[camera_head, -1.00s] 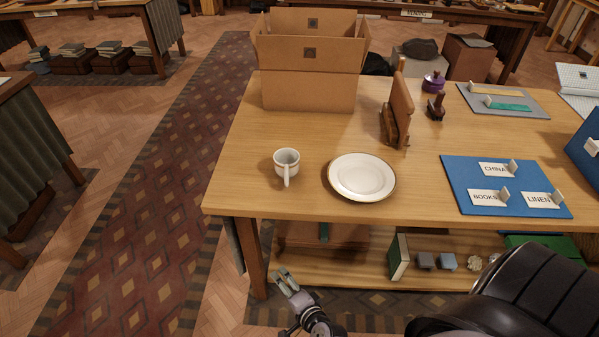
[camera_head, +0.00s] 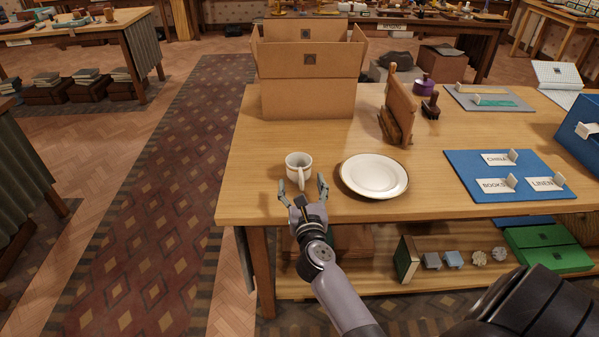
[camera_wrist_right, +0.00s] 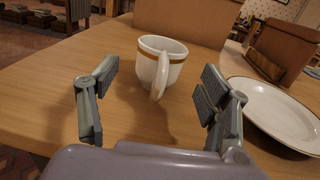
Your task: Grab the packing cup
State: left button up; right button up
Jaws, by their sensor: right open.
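The packing cup (camera_head: 298,167) is a white mug with a tan band near its rim, upright near the table's front left part. Its handle points toward me. In the right wrist view the cup (camera_wrist_right: 163,62) stands just beyond the fingers, with its handle between their directions. My right gripper (camera_head: 303,190) is open and empty at the table's front edge, close in front of the cup and apart from it. Its two spread fingers (camera_wrist_right: 155,92) also show in the right wrist view. My left gripper is not in view.
A white plate (camera_head: 374,175) lies right of the cup, close to the right finger. An open cardboard box (camera_head: 308,98) stands behind the cup. A wooden stand (camera_head: 397,110) and a blue mat (camera_head: 470,180) with label cards are to the right. The wooden tabletop (camera_head: 262,140) around the cup is clear.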

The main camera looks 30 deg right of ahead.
aim_at(301, 181)
jog(key=x, duration=0.3)
jog(key=shift+w+d, duration=0.15)
jog(key=shift+x, duration=2.7)
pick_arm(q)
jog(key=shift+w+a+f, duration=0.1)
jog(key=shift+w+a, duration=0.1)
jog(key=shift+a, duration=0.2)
pick_arm(e)
jog(key=shift+d+f, duration=0.1)
jog(key=shift+d, duration=0.1)
jog(key=c, duration=1.4)
jog(key=shift+c, duration=0.2)
